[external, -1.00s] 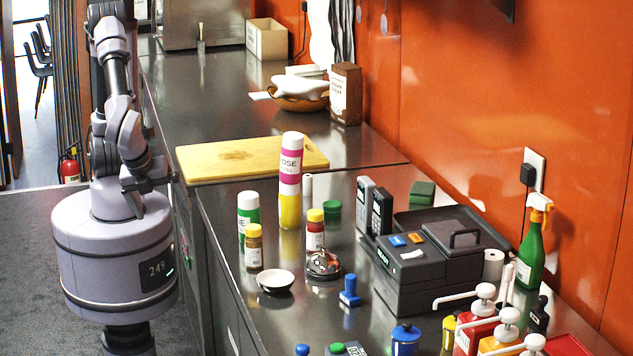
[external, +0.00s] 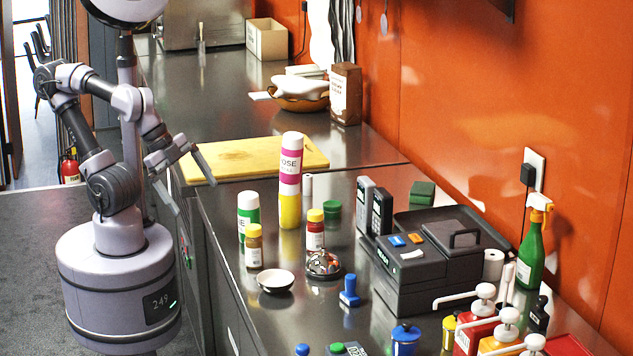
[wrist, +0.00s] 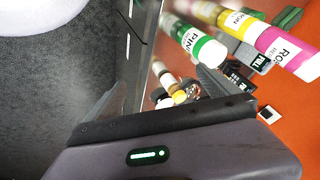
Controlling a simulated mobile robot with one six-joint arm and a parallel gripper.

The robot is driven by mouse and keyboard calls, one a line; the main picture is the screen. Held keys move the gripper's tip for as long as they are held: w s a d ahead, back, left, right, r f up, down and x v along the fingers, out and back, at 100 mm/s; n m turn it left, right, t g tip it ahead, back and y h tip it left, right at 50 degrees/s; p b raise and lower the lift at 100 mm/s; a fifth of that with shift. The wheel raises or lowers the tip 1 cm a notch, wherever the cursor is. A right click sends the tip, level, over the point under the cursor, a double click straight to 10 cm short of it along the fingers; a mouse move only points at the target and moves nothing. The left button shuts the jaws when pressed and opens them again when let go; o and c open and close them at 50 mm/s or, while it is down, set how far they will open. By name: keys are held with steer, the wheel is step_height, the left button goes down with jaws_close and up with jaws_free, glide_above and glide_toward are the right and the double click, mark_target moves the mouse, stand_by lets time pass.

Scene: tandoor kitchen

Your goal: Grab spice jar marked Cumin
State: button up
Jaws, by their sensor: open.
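Two small spice jars with yellow caps stand upright on the steel counter in the external view. One has brown contents (external: 253,248); the other has reddish contents (external: 315,232). Their labels are too small to read, so I cannot tell which is Cumin. My gripper (external: 186,180) is open and empty, with fingers spread, near the counter's left edge, left of both jars and apart from them. In the wrist view a small jar with a yellow cap (wrist: 178,96) shows partly beside the green-and-white bottle.
A wooden board (external: 250,157) lies behind. A black printer-like machine (external: 435,270) is to the right.

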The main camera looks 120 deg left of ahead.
stand_by(0.3)
steer(key=c, duration=0.8)
